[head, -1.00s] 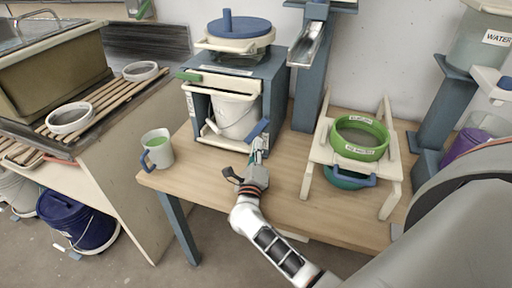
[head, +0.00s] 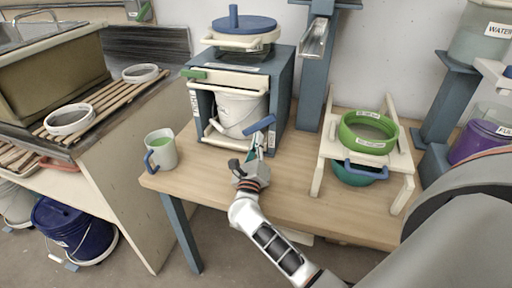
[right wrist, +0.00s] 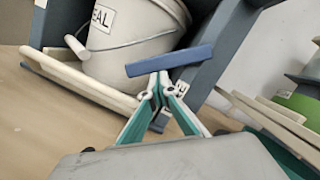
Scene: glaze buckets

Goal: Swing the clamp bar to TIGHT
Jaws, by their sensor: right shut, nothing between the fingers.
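The blue bar (head: 259,124), which I take for the clamp bar, is at the lower right front of the blue-grey press stand (head: 281,95). It tilts, with its right end higher. In the right wrist view the blue bar (right wrist: 170,62) lies just beyond the fingertips. My right gripper (head: 258,150) is in front of the stand, just below the bar. In the right wrist view its fingers (right wrist: 160,84) are shut with nothing between them. Their tips are at or very near the bar's lower edge; I cannot tell if they touch. My left gripper is not in view.
A white bucket (head: 241,112) stands inside the press, behind a cream front rail (head: 228,144). A grey mug (head: 161,152) is at the table's left. A green sieve (head: 367,131) sits on a cream stand (head: 401,164) to the right. Bare table lies between.

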